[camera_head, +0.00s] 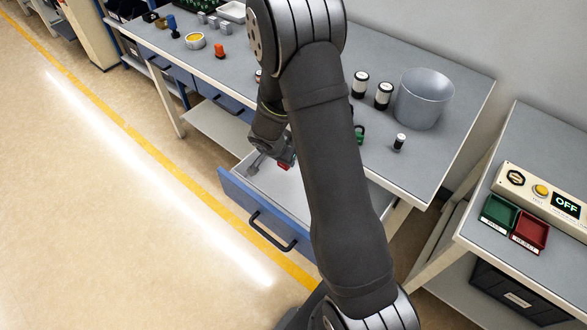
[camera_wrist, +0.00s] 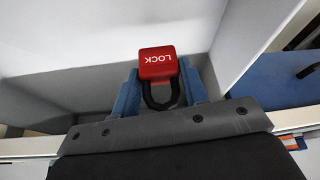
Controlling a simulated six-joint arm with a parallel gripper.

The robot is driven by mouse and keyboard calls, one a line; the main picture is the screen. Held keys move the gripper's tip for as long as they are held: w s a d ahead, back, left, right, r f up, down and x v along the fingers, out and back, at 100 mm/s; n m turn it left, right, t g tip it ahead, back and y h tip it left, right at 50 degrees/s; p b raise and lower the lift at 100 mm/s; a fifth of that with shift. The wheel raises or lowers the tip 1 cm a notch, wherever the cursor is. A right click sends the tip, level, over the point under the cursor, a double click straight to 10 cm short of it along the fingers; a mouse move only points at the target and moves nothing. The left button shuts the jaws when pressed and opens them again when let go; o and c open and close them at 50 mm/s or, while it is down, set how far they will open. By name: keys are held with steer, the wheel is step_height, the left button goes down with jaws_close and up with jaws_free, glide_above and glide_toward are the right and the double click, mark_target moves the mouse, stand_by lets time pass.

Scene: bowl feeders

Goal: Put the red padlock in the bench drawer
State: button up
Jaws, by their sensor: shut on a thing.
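The red padlock (camera_wrist: 157,63), marked LOCK, is between the blue fingers of my gripper (camera_wrist: 160,86) in the wrist view, its black shackle toward the wrist. My gripper is shut on it. In the head view a bit of red of the padlock (camera_head: 284,163) shows below my gripper (camera_head: 279,157), over the open bench drawer (camera_head: 262,214). The drawer has a blue front, a black handle and a pale inside. Pale drawer walls (camera_wrist: 250,40) surround the padlock in the wrist view. I cannot tell whether it touches the drawer floor. My arm hides part of the drawer.
The bench top (camera_head: 445,105) above holds a grey bin (camera_head: 424,98), dark jars (camera_head: 384,95), a yellow-filled bowl (camera_head: 195,41) and an orange-red item (camera_head: 219,50). A grey tool-like item (camera_head: 255,165) shows at the drawer's left. A side table (camera_head: 550,140) stands at the right.

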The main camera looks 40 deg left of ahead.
mark_target(282, 167)
steer(key=shift+f, duration=2.75)
steer(key=shift+f, duration=0.15)
steer(key=o, duration=1)
steer(key=shift+s+r, duration=0.1)
steer(key=shift+r, duration=0.45)
steer(key=v, duration=1.1)
steer(key=shift+r, duration=0.15)
steer(key=shift+d, duration=0.1)
